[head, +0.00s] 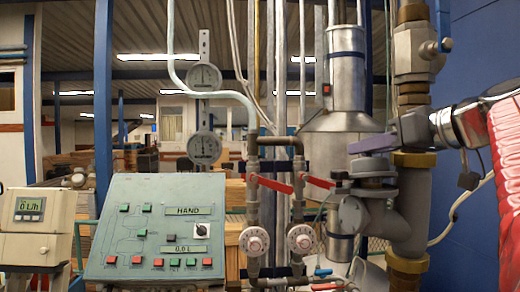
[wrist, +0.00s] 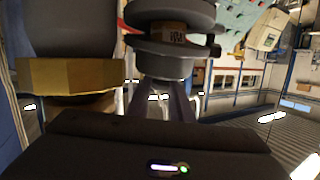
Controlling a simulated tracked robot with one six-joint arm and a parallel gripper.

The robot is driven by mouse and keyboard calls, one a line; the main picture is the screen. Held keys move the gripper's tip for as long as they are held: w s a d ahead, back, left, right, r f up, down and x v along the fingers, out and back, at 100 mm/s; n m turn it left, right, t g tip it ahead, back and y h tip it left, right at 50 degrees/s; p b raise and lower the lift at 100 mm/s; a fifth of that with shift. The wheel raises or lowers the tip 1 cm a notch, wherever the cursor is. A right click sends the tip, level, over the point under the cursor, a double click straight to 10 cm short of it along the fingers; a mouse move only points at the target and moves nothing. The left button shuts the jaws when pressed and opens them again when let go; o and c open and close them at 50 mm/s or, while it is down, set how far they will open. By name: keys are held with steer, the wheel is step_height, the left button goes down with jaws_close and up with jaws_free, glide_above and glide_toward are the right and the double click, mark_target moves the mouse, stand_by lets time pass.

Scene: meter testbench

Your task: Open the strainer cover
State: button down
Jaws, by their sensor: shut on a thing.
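The grey strainer (head: 372,215) stands on the pipework right of centre in the head view. Its round cover (head: 372,168) sits on top, level, with a flange just below it. My gripper (head: 368,145) reaches in from the right and is shut on the top of the cover. In the wrist view, the fingers (wrist: 160,100) close around the short grey cylinder of the cover (wrist: 165,66). A brass-coloured part shows between the two grey discs there. The finger contact is partly hidden in both views.
A vertical pipe with a brass collar (head: 414,159) stands close right of the strainer, under my wrist. Red valve handles (head: 318,181) and pipes with round dials (head: 254,241) stand to the left. A control panel (head: 155,228) is farther left. A blue wall (head: 475,190) is at right.

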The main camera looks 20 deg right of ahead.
steer(key=c, duration=1.6)
jaws_free()
steer(key=shift+c, duration=0.2)
steer(key=v, duration=1.3)
steer(key=shift+s, duration=0.4)
steer(key=shift+d, duration=0.1)
